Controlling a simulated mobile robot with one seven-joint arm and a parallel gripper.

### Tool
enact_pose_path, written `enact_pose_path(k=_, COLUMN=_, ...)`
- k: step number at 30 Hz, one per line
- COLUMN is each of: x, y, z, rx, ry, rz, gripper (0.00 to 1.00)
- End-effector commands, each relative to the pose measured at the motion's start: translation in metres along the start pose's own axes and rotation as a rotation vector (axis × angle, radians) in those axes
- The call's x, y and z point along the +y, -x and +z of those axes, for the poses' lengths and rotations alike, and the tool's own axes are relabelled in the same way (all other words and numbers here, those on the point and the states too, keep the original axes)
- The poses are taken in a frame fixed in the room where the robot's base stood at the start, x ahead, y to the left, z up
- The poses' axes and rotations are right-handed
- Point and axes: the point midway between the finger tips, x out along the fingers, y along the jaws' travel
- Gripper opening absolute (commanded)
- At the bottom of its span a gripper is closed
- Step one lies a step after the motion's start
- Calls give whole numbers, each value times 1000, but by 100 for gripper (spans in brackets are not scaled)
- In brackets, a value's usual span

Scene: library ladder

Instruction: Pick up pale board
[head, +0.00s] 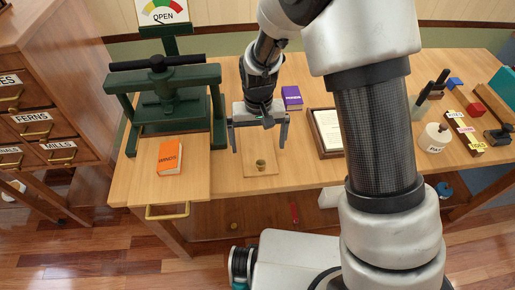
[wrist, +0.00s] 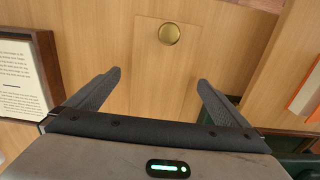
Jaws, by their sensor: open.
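The pale board (head: 249,160) is a thin flat rectangle lying on the wooden table, close to the table's colour. A round brass knob (head: 260,164) sits near its front end. The board also shows in the wrist view (wrist: 166,80), with the knob (wrist: 169,34) toward the top. My gripper (head: 259,148) points down over the board, open and empty. In the wrist view its fingers (wrist: 159,76) stand apart, one to each side of the board. How high the fingertips are above the table is hard to tell.
The green press (head: 165,95) stands left of my gripper, with an orange book (head: 170,156) in front. A purple book (head: 292,97) and a framed text (head: 328,130) are to the right. Labelled drawers (head: 35,122) stand far left.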

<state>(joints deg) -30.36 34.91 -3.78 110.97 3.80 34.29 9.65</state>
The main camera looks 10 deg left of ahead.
Motion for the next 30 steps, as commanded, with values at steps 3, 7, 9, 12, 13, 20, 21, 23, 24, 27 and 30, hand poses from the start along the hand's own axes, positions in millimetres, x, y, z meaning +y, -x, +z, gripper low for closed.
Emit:
enact_pose_path(k=3, x=-1, y=-12, z=0, rx=-1, ry=1, rz=0, gripper=100)
enact_pose_path(k=7, x=-1, y=-11, z=0, rx=1, ry=1, rz=-1, gripper=100)
enact_pose_path(k=9, x=-1, y=-11, z=0, rx=1, ry=1, rz=-1, gripper=98)
enact_pose_path(k=12, x=-1, y=-11, z=0, rx=1, ry=1, rz=-1, gripper=81)
enact_pose_path(k=13, x=-1, y=-11, z=0, rx=1, ry=1, rz=-1, gripper=76)
enact_pose_path(k=20, x=-1, y=-11, z=0, rx=1, ry=1, rz=-1, gripper=52)
enact_pose_path(k=21, x=-1, y=-11, z=0, rx=1, ry=1, rz=-1, gripper=52)
enact_pose_path(k=23, x=-1, y=-10, z=0, rx=1, ry=1, rz=-1, gripper=52)
enact_pose_path(k=24, x=-1, y=-9, z=0, rx=2, ry=1, rz=-1, gripper=52)
enact_pose_path(k=27, x=-1, y=-1, z=-1, rx=5, ry=1, rz=-2, gripper=52)
enact_pose_path(k=30, x=-1, y=16, z=-1, rx=6, ry=2, rz=-2, gripper=52)
